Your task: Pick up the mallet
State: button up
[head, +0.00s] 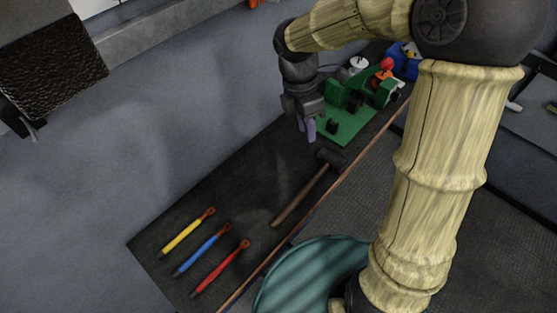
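The mallet (303,192) lies on the dark bench, with a brown wooden handle pointing to the lower left and a dark head (330,159) at its upper right end. My gripper (307,136) hangs from my arm, pointing down, above and a little left of the mallet's head in the picture. It does not appear to touch the mallet. Its pale purple fingers are small and close together in this view, so the gap between them is unclear. No held thing shows.
Yellow (186,233), blue (202,250) and red (220,268) tools lie at the bench's lower left. A green board (350,128) with parts stands just beyond the mallet's head. A blue container (404,62) sits farther back. A wall runs along the left.

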jog(key=s+d+f+m+t+y, duration=0.1)
jog(key=s+d+f+m+t, duration=0.1)
jog(key=d+m, duration=0.4)
jog(key=s+d+f+m+t+y, duration=0.1)
jog(key=s+d+m, duration=0.3)
jog(key=m, duration=1.3)
jog(key=shift+s+d+f+t+b, duration=0.35)
jog(key=shift+d+f+t, duration=0.2)
jog(key=shift+d, duration=0.5)
jog(key=shift+a, duration=0.1)
